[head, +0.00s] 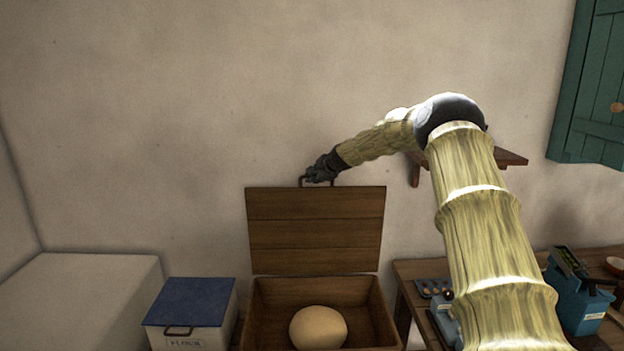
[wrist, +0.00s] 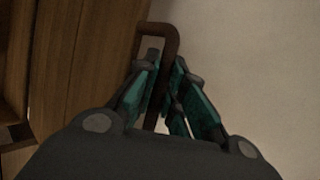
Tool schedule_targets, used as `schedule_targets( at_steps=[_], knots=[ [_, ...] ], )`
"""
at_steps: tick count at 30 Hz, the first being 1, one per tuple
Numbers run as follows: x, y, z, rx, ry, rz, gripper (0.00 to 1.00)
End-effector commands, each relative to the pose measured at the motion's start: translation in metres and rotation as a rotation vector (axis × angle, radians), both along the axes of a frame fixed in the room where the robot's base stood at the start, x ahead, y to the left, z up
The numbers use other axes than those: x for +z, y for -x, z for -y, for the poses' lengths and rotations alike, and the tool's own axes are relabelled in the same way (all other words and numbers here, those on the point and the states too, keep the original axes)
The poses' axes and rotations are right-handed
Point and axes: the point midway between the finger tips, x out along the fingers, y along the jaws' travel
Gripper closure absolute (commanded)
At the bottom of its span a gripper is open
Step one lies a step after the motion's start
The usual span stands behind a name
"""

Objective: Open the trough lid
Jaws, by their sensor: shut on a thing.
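The wooden trough (head: 257,310) stands against the wall with its plank lid (head: 315,232) raised upright at its back edge. A pale round lump like dough (head: 318,327) lies inside the open trough. My gripper (head: 308,178) is at the lid's top edge, shut on the dark lid handle (head: 331,182). In the wrist view, the gripper's fingers (wrist: 166,95) close around one leg of the handle (wrist: 158,30), with the lid's planks (wrist: 85,60) to the left.
A white box with a blue lid (head: 190,302) stands left of the trough, beside a pale block (head: 80,300). To the right is a wooden table (head: 420,270) with a blue-green container (head: 580,300). A wall shelf (head: 510,157) is behind my arm.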

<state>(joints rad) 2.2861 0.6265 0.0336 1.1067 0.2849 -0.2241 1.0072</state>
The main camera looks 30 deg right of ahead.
Motion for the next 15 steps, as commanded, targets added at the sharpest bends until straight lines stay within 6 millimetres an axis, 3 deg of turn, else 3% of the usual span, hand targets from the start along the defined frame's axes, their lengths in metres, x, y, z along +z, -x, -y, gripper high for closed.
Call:
schedule_targets(
  at_steps=[4,5,8,15],
  knots=[
    [-0.0004,0.0004,0.0007,-0.002,-0.001,0.000,1.00],
    [-0.0005,0.0004,0.0006,-0.002,-0.001,0.000,0.87],
    [-0.0005,0.0001,0.0002,-0.001,0.000,0.000,0.69],
    [-0.0007,-0.0011,-0.0021,0.002,0.000,-0.001,0.66]
  ],
)
